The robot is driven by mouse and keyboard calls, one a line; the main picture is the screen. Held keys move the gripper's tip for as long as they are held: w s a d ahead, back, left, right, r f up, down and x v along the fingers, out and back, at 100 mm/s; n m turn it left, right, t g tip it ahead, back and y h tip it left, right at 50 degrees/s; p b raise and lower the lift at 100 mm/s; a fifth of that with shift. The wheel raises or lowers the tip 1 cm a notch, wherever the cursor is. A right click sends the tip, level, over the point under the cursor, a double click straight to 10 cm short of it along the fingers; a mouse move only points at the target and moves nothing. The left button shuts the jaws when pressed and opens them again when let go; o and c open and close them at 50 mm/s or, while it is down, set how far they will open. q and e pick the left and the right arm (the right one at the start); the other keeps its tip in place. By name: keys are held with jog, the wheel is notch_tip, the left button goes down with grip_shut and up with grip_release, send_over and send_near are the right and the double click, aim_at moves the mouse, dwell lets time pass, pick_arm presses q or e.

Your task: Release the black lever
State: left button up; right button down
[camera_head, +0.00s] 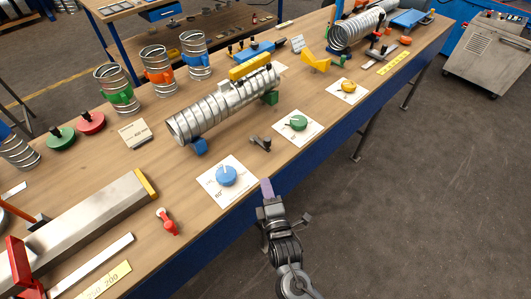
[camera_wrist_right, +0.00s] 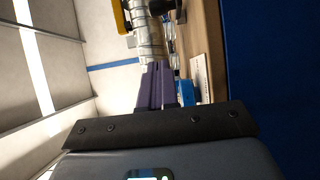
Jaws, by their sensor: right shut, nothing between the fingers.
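A small black lever (camera_head: 261,143) on a grey bracket sits near the table's front edge, between the blue dial card and the green dial card. My right gripper (camera_head: 267,188) is in front of the table's front edge, apart from the lever and nearer the viewer. Its purple fingers are together with nothing between them; they also show in the right wrist view (camera_wrist_right: 160,85). A dark knob or lever end (camera_wrist_right: 163,7) shows at the top of that view; I cannot tell whether it is the same lever. My left gripper is not in view.
A silver spiral duct (camera_head: 222,106) with a yellow block (camera_head: 250,66) on top lies behind the lever. A blue dial (camera_head: 226,176) and a green dial (camera_head: 298,123) flank it. A red lever (camera_head: 167,222) stands at the left.

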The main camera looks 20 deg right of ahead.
jog(key=w, duration=0.3)
jog(key=w+d+b, duration=0.1)
jog(key=w, duration=0.5)
jog(key=shift+w+d, duration=0.15)
jog(key=shift+d, duration=0.05)
jog(key=shift+w+d+b, duration=0.45)
jog(key=shift+w+d, duration=0.65)
jog(key=shift+w, duration=0.05)
jog(key=shift+w+d, duration=0.4)
jog(key=shift+d, duration=0.2)
jog(key=shift+d, duration=0.2)
